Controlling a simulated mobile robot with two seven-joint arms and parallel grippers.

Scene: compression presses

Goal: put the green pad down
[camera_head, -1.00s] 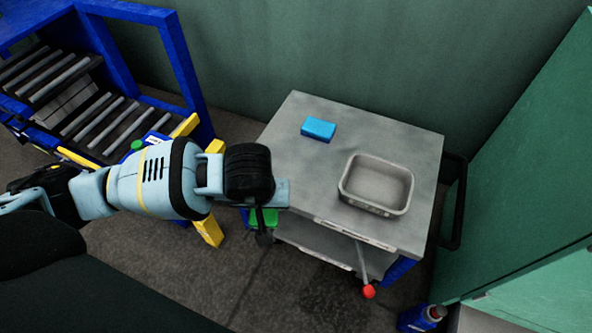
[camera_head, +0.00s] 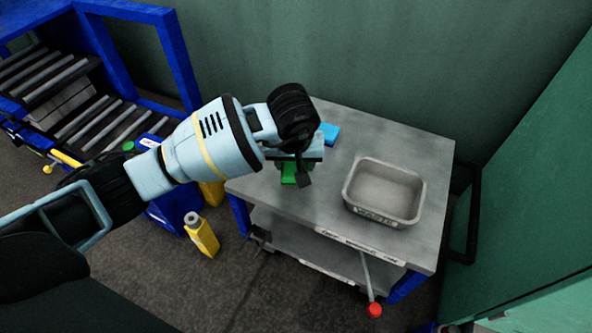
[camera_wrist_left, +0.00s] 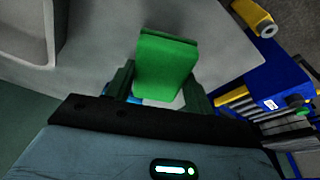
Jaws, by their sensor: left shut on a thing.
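The green pad (camera_head: 290,172) is in my left gripper (camera_head: 295,170), over the left part of the grey cart top (camera_head: 330,195). In the left wrist view the pad (camera_wrist_left: 166,66) sits between the two fingers of my left gripper (camera_wrist_left: 160,85), which is shut on it. I cannot tell whether the pad touches the cart top. A blue pad (camera_head: 329,133) lies on the cart top just behind my gripper, partly hidden by it. My right gripper is not in view.
A grey metal tray (camera_head: 384,192) stands on the right of the cart top. The front middle of the top is clear. A red-knobbed lever (camera_head: 374,309) sticks out at the cart's front. A yellow bottle (camera_head: 202,236) and a blue roller frame (camera_head: 180,70) are at left.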

